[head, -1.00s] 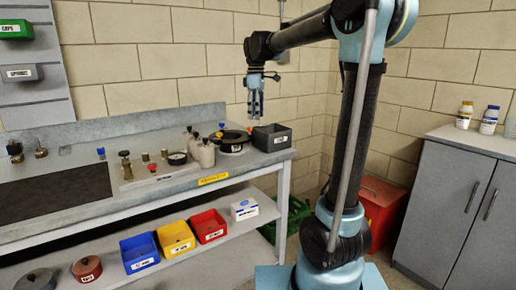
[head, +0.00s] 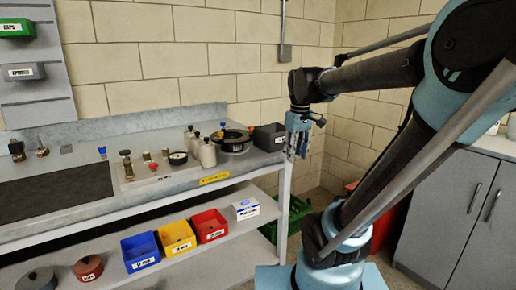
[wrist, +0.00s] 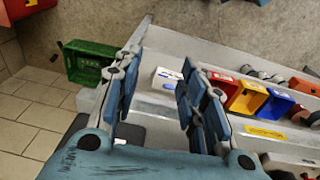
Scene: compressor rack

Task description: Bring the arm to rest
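My gripper (head: 297,150) hangs pointing down just past the right end of the grey workbench (head: 125,212), apart from it.
A dark grey bin (head: 270,136) and a black round device (head: 231,138) stand at the bench's right end, close to my gripper. Blue (head: 140,252), yellow (head: 176,237) and red (head: 209,226) bins sit on the lower shelf. A green crate (wrist: 88,62) is on the floor. A grey cabinet (head: 455,200) stands right.

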